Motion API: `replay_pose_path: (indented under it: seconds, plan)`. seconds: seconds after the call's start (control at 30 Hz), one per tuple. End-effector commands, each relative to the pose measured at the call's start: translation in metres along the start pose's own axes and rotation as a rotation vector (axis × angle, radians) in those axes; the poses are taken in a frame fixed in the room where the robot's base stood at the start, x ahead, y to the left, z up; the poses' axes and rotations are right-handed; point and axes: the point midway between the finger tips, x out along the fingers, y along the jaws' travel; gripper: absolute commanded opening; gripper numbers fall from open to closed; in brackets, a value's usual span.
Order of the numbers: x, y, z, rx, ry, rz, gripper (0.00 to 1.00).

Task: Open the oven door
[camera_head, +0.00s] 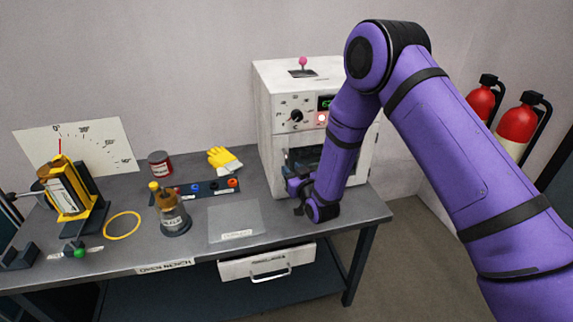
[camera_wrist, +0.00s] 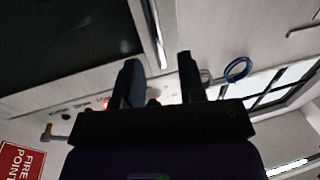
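The oven (camera_head: 285,115) is a white box at the back right of the table, with a control panel and a red lit lamp. Its door window (camera_head: 303,157) is dark, and the door looks shut, though my arm covers much of the front. My gripper (camera_head: 301,197) is low in front of the door's left part. In the wrist view the two dark fingers of my gripper (camera_wrist: 161,72) stand apart with nothing clearly held. A pale metallic bar (camera_wrist: 156,35), perhaps the door handle, runs just beyond the fingertips. I cannot tell whether they touch it.
The grey table (camera_head: 285,228) carries a clear sheet (camera_head: 236,220), a brown bottle (camera_head: 173,213), a rack with coloured rings (camera_head: 195,190), yellow gloves (camera_head: 224,159) and a yellow ring (camera_head: 122,225). A drawer (camera_head: 267,265) sits below the front edge. Fire extinguishers (camera_head: 516,125) hang at the right.

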Motion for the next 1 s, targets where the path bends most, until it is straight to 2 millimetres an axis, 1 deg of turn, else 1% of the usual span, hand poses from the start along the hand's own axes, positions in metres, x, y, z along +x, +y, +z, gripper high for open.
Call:
replay_pose_path:
  seconds: [0.03,0.1,0.2,0.3,0.43,0.67,0.77,0.8,0.83,1.0]
  plan:
    - [0.009,0.0,0.0,0.0,0.001,0.0,0.37]
    - [0.019,0.0,0.0,0.0,0.001,0.0,0.37]
    - [0.03,0.0,0.0,0.0,0.001,0.0,0.37]
    - [0.038,0.0,0.0,0.0,0.0,0.0,0.37]
    - [0.042,0.0,0.0,0.0,-0.001,0.0,0.37]
    - [0.042,0.0,0.0,0.0,-0.001,0.0,0.37]
    - [0.042,0.0,0.0,0.0,-0.001,0.0,0.16]
    - [0.042,0.0,0.0,0.0,-0.001,0.0,0.07]
    - [0.042,0.0,0.0,0.0,-0.001,0.0,0.0]
    - [0.042,0.0,0.0,0.0,-0.001,0.0,0.0]
